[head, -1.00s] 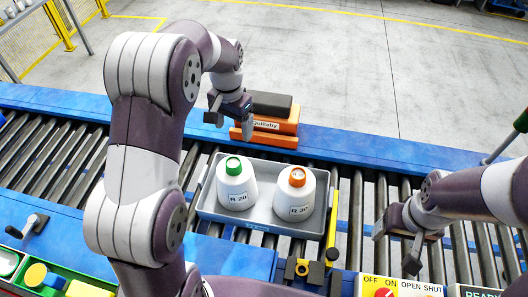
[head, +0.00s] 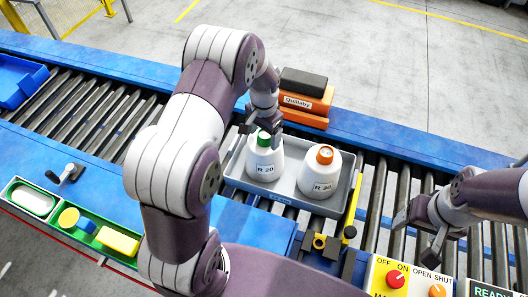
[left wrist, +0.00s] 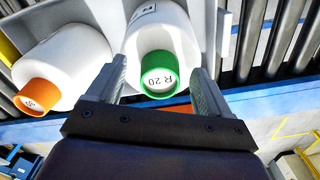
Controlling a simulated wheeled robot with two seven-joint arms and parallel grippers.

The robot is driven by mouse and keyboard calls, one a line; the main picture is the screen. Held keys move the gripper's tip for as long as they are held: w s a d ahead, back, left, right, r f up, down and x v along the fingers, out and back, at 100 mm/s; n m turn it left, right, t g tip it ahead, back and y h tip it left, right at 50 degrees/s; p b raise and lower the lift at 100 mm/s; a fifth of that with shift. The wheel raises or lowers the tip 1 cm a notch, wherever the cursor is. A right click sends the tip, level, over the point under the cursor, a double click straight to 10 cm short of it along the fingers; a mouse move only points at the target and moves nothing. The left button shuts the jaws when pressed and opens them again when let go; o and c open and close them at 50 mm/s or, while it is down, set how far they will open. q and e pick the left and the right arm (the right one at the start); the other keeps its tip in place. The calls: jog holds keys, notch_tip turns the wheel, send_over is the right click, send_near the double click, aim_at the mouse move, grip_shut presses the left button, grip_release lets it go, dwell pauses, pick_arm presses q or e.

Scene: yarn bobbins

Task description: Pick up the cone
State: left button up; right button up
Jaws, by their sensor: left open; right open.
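Two white cones stand upright in a grey tray (head: 289,193) on the roller conveyor. The left cone (head: 265,163) has a green top and the label R 20. The right cone (head: 320,176) has an orange top and the label R 30. My left gripper (head: 262,133) is open at the green top. In the left wrist view, the green-topped cone (left wrist: 157,40) shows between the open fingers of the left gripper (left wrist: 160,84), and the orange-topped cone (left wrist: 64,55) lies to the left. I cannot tell whether the fingers touch the green top. My right gripper (head: 418,243) is open and empty, right of the tray.
An orange block with a dark top (head: 303,97) sits behind the tray on the blue rail. A yellow-and-black clamp (head: 352,207) stands at the tray's right. A button panel (head: 408,280) is at the front right. A blue bin (head: 18,80) is at the far left.

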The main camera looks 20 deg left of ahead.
pick_arm(q)
jog(key=shift+w+f, duration=0.15)
jog(key=shift+w, duration=0.2)
jog(key=c, duration=1.3)
grip_shut()
jog(key=shift+s, duration=0.1)
pick_arm(e)
jog(key=shift+w+f, duration=0.1)
jog(key=shift+w, duration=0.15)
pick_arm(q)
jog(key=shift+r+b, duration=0.3)
jog(key=shift+r, duration=0.1)
jog(key=r+b, duration=0.3)
jog(key=r, duration=0.2)
jog(key=shift+w+r, duration=0.2)
notch_tip(320, 180, up, 12)
jog(key=p, duration=0.7)
jog(key=shift+s, duration=0.15)
pick_arm(e)
notch_tip(320, 180, up, 4)
jog(key=shift+f, duration=0.25)
